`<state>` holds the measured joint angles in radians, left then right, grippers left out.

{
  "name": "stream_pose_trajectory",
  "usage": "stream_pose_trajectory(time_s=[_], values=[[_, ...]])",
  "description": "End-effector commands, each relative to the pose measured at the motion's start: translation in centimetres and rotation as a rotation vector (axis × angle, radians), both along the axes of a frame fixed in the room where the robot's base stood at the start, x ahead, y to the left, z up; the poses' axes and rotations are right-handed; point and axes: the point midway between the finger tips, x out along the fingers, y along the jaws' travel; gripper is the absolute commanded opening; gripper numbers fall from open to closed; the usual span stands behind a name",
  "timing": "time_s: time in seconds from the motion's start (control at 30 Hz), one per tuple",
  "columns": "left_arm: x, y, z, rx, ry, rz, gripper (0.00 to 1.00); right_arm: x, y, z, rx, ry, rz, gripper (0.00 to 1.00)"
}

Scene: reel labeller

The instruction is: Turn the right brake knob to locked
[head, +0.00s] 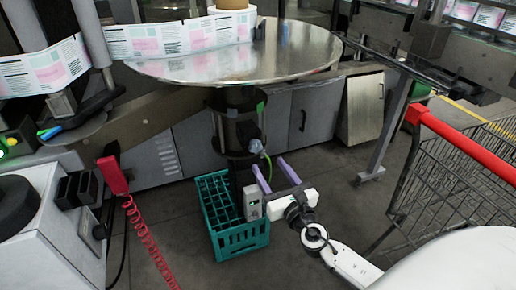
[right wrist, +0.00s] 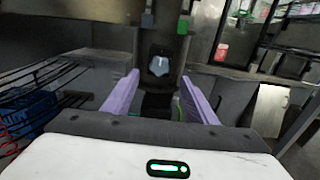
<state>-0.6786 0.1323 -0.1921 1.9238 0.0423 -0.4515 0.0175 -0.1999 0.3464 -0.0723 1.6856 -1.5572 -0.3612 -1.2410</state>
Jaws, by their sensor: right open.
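The right brake knob, a small light blue-grey knob (head: 257,146), sits on a dark housing on the column under the round metal table. In the right wrist view the knob (right wrist: 158,66) faces me on its black plate, ahead of the fingertips. My right gripper (head: 266,162) is open, its two lilac fingers pointing up toward the knob. In the right wrist view the gripper (right wrist: 160,78) shows an empty gap lined up below the knob, with no contact visible. I cannot read a locked mark. My left gripper is not in view.
A teal crate (head: 240,238) stands on the floor beside my right gripper. The round metal table (head: 290,62) overhangs the column. A red-handled cart (head: 462,145) is at the right, and a red handset (head: 113,175) with a coiled cord is at the left.

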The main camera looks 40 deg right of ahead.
Motion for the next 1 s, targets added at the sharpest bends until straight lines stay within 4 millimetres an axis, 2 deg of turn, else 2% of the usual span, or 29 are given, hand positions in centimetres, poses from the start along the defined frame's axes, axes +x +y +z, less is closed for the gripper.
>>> stream_pose_trajectory(time_s=[0.5,0.7,0.97,1.0], values=[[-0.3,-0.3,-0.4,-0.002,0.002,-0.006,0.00,8.2,-1.9,-0.1,0.001,-0.001,-0.001,0.52],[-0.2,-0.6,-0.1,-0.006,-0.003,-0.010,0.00,9.4,-2.2,-0.1,0.001,0.002,0.001,0.52],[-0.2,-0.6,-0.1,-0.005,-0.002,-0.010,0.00,9.5,-2.2,0.0,0.002,0.001,0.000,0.52],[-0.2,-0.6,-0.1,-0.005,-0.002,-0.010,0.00,9.5,-2.2,0.0,0.002,0.001,0.000,0.46]])
